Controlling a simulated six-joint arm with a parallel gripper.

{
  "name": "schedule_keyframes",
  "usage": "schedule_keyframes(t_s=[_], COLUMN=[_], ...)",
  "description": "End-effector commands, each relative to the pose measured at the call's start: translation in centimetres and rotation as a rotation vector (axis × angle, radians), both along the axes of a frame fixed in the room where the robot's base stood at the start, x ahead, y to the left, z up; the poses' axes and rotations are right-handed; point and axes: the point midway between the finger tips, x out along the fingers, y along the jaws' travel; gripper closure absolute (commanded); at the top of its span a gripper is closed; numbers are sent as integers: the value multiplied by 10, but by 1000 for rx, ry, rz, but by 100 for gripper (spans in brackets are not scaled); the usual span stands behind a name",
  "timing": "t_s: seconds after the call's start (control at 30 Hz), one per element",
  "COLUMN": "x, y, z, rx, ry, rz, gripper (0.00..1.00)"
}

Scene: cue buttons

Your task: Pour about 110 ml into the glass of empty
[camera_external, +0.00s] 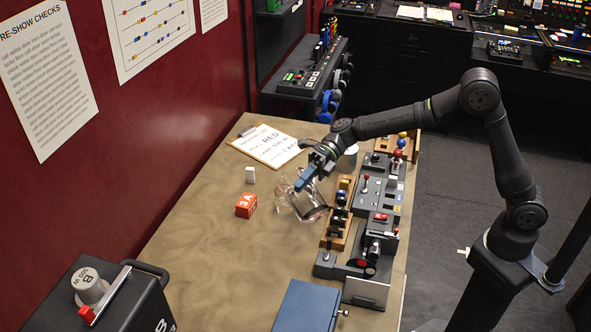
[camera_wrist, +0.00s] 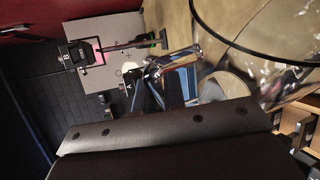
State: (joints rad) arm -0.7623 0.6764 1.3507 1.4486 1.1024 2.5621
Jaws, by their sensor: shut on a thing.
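My gripper (camera_external: 308,180) is over the middle of the table, its blue fingers shut on a clear jug (camera_external: 313,208). The jug looks tilted, its mouth toward the left. A clear glass (camera_external: 284,198) shows just left of the jug; their outlines overlap, so I cannot tell whether they touch. In the wrist view, my gripper's blue fingers (camera_wrist: 178,82) are at the centre. A large dark rim and clear walls (camera_wrist: 285,75) fill the upper right. I cannot make out the liquid level in either vessel.
A clipboard (camera_external: 268,146) lies behind. A blue box (camera_external: 307,306) is at the front.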

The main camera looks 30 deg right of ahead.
Motion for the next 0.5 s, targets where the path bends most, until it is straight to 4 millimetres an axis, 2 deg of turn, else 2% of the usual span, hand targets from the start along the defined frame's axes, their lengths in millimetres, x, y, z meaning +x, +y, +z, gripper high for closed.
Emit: schedule_keyframes(t_s=[0.37, 0.43, 0.5], x=[3, -6, -17], y=[0, 0, 0], z=[2, 0, 14], rx=[0, 1, 13], ry=[14, -20, -133], rz=[0, 1, 2], gripper=[100, 100, 100])
